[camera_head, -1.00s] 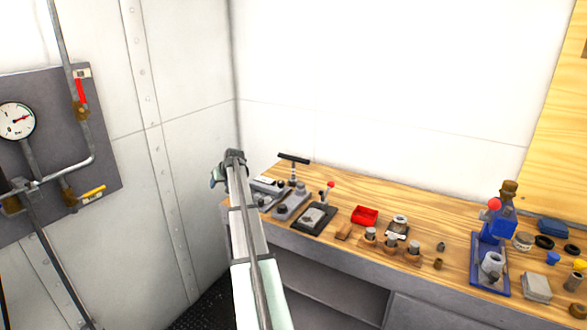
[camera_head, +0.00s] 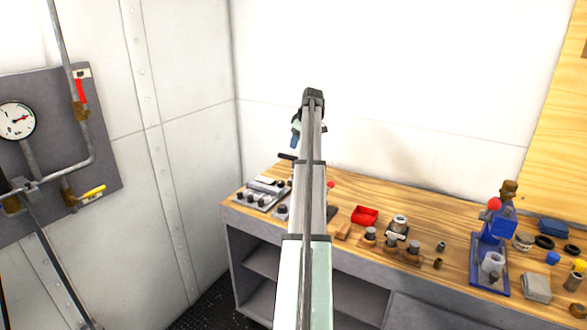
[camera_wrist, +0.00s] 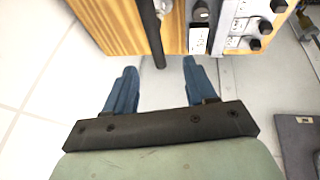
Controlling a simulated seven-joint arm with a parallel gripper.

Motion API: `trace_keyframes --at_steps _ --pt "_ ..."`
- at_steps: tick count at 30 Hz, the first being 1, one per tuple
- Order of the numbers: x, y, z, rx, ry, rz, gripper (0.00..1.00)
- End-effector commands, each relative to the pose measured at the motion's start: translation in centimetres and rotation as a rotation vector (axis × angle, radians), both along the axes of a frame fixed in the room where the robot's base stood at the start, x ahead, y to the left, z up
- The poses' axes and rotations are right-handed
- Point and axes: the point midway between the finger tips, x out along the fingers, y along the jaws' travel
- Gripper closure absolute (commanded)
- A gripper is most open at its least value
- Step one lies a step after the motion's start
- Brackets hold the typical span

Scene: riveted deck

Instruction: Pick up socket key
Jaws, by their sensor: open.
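The socket key (camera_head: 286,156) has a black T-handle. In the head view only the left end of its bar shows, and my arm hides the rest. In the wrist view its black bar (camera_wrist: 151,32) runs down from the top edge, and its end lies between my fingertips in the picture. My gripper (camera_wrist: 157,66) is open with two blue fingers and nothing between them that I can see as held. In the head view my gripper (camera_head: 295,136) is above the bench's left end, over the handle in the picture. Its distance from the bar is unclear.
The wooden bench (camera_head: 350,190) carries a grey switch block (camera_head: 262,192), a red tray (camera_head: 364,215), several metal fittings and a blue press (camera_head: 494,238). A white wall stands behind. A pipe panel (camera_head: 60,140) hangs at the left.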

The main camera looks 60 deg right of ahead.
Motion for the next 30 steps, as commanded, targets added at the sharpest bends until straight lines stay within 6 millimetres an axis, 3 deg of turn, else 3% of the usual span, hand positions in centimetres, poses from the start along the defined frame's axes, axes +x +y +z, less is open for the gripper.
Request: trace_keyframes --at_steps 9,20,30 --pt "2.1 -1.1 -4.9 0.002 0.000 -0.001 0.44" --pt "2.9 -1.7 -7.1 0.000 0.000 -0.002 0.44" --pt "4.3 -2.9 -10.7 -0.001 -0.001 0.000 0.44"
